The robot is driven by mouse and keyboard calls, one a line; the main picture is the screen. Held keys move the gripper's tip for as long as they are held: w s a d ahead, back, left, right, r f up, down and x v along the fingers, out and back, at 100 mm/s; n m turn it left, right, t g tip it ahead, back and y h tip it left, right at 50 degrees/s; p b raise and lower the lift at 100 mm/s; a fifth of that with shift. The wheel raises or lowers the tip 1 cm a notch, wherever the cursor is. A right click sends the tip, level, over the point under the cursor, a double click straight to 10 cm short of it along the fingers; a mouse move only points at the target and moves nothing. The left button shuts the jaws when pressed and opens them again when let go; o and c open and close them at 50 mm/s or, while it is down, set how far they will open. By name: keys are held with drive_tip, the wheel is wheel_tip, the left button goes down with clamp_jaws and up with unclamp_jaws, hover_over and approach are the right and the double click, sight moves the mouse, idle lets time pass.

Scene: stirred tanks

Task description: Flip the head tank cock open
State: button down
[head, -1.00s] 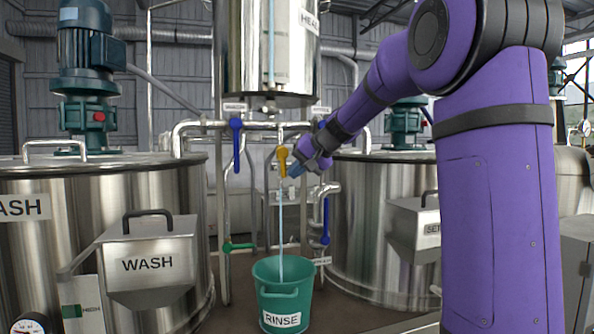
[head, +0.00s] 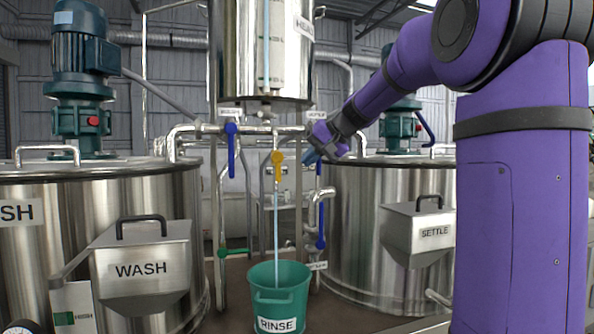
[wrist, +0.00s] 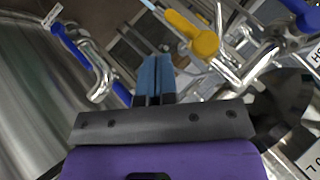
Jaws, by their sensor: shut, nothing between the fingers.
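The head tank (head: 262,50) hangs in the upper middle of the head view. Below it, a cock with a yellow handle (head: 278,166) sits on the thin vertical pipe, and the handle points down along the pipe. A pale blue stream (head: 276,220) runs from it into the bucket. My gripper (head: 311,157) is right of the yellow handle, with a small gap between them. In the wrist view, its blue fingers (wrist: 153,72) are together and empty, and the yellow handle (wrist: 191,33) lies ahead and to their right.
The green RINSE bucket (head: 281,297) stands below the cock. Blue-handled valves (head: 232,150) hang left and right (head: 321,222) of it, and a green handle (head: 234,253) sits lower left. The WASH tank (head: 190,255) and SETTLE tank (head: 350,220) flank this pipework.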

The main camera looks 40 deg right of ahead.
drive_tip(key=v, duration=0.3)
drive_tip(key=shift+s+r, duration=0.15)
idle(0.5)
drive_tip(key=s+a+f+n+g+h, duration=0.1)
drive_tip(key=s+a+f+g, duration=0.1)
drive_tip(key=s+a+f, duration=0.4)
drive_tip(key=s+a+f+n+g+h, duration=0.1)
drive_tip(key=s+a+f+n, duration=0.15)
drive_tip(key=s+a, duration=0.6)
drive_tip(key=s+a+f+n+h, duration=0.2)
drive_tip(key=s+a+f, duration=0.1)
drive_tip(key=s+f, duration=0.7)
drive_tip(key=s, duration=0.3)
drive_tip(key=shift+a+f+g+h, duration=0.3)
drive_tip(key=shift+a+f+g, duration=0.05)
drive_tip(key=shift+f+g, duration=0.05)
